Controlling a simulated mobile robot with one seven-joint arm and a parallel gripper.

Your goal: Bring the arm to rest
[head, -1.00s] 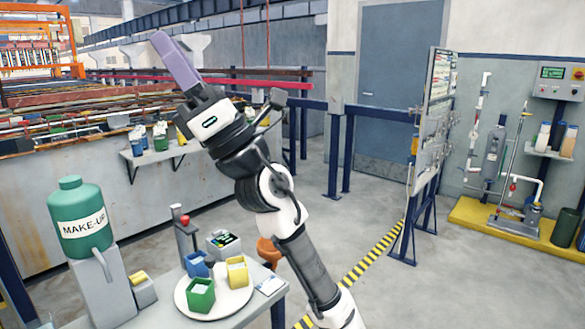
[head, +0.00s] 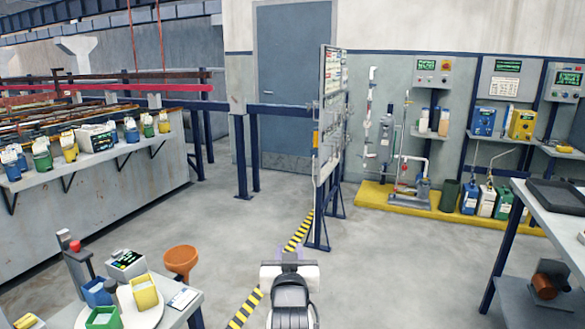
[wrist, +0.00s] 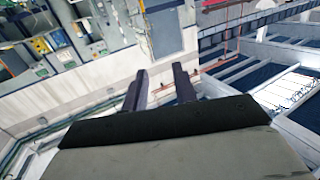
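My gripper (wrist: 160,87) shows in the wrist view as two dark fingers standing apart with nothing between them, so it is open and empty. In the head view my arm is at the bottom centre, in front of the striped floor line, and its fingers are mostly hidden by the wrist. It touches nothing that I can see.
A table at the lower left bears a round white plate (head: 151,312) with green and yellow containers. An orange stool (head: 181,260) stands beside it. A table with a dark tray (head: 559,196) is at the right. A board stand (head: 328,135) stands ahead; the floor between is clear.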

